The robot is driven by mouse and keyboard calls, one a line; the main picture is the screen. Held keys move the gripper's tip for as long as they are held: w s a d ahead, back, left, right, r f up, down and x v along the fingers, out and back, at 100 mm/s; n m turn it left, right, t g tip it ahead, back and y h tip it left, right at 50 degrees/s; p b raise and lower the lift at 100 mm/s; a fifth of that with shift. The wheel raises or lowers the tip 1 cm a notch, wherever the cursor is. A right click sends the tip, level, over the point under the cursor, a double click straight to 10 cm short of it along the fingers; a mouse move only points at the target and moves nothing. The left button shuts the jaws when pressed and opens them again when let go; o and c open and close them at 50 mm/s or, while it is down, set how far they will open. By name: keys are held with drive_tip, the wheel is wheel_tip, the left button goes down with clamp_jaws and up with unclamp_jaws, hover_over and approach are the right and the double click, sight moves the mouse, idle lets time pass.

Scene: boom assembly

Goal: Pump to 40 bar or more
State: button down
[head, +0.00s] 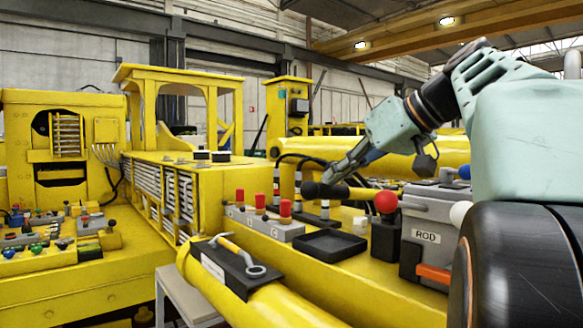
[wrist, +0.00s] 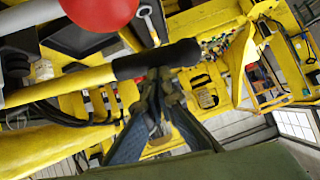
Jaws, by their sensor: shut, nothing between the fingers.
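The pump lever shows as a yellow bar (wrist: 60,86) with a black grip (wrist: 155,60) in the wrist view. In the head view its black grip (head: 325,190) lies roughly level, left of the grey unit (head: 428,215) labelled ROD. My gripper (head: 335,176) is shut and empty, at the black grip. In the wrist view its fingertips (wrist: 160,84) meet right beside the grip and partly overlap it; whether they touch I cannot tell. No readable pressure gauge shows.
A black tray (head: 331,246) and a block with red-capped parts (head: 265,223) lie left of the unit. A wrench (head: 254,271) lies on a dark pad on the yellow boom. White (head: 460,213) and blue (head: 464,172) ball knobs are near my arm.

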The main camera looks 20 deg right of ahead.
drive_tip(key=shift+n+h, duration=0.5)
drive_tip(key=shift+h, duration=0.1)
drive_tip(key=f+b, duration=0.2)
drive_tip(key=a+f+b, duration=0.1)
drive_tip(key=f+b, duration=0.1)
drive_tip(key=b, duration=0.1)
drive_tip(key=shift+s+f, duration=0.2)
drive_tip(key=shift+f, duration=0.15)
drive_tip(key=v, duration=1.2)
drive_tip(key=shift+s, duration=0.1)
